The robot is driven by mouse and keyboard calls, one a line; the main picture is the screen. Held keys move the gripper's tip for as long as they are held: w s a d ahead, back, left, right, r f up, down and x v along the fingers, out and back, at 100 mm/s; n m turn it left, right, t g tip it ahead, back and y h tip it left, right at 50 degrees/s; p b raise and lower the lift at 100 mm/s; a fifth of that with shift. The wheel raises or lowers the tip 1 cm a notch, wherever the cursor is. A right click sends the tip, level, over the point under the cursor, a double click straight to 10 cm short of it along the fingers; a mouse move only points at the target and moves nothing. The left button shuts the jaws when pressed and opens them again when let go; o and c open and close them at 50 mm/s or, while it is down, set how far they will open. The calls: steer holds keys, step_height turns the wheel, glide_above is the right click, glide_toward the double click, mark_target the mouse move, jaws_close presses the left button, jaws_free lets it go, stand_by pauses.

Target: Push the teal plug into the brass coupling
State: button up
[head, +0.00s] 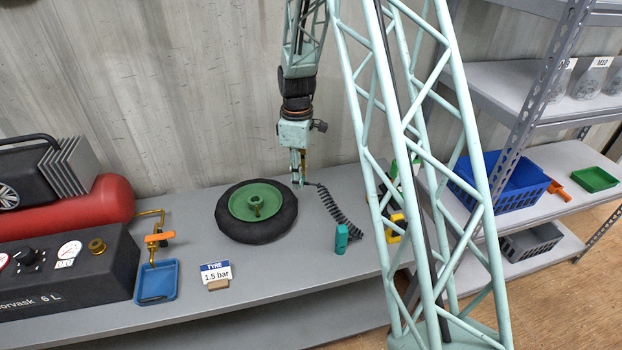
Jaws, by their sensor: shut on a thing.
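A small upright teal cylinder (341,239), the only thing I can see that could be the teal plug, stands on the bench right of the wheel. A black coiled hose (340,210) runs from beside my fingertips down towards this cylinder; I cannot tell whether they are joined. My gripper (298,181) points down behind the wheel, shut on a small brass-coloured piece (303,160), apparently at the hose's far end. It is well right of the coupling. The fingers hide most of this piece.
A black tyre (228,226) with a green hub lies between my gripper and the compressor. A blue tray (172,279), an orange-handled brass valve (158,238) and a tyre sign (216,274) stand nearer the compressor. A blue crate (520,200) is on the right shelf.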

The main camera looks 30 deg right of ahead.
steer(key=w+a+r+m+p, duration=0.1)
steer(key=w+a+m, duration=0.1)
steer(key=a+m, duration=0.3)
steer(key=w+a+r+m+p, duration=0.1)
steer(key=a+m, duration=0.3)
steer(key=a, duration=0.6)
steer(key=shift+w+r+m+p, duration=0.35)
steer(key=shift+w+r, duration=0.25)
steer(key=shift+r, duration=0.2)
steer(key=shift+a, duration=0.1)
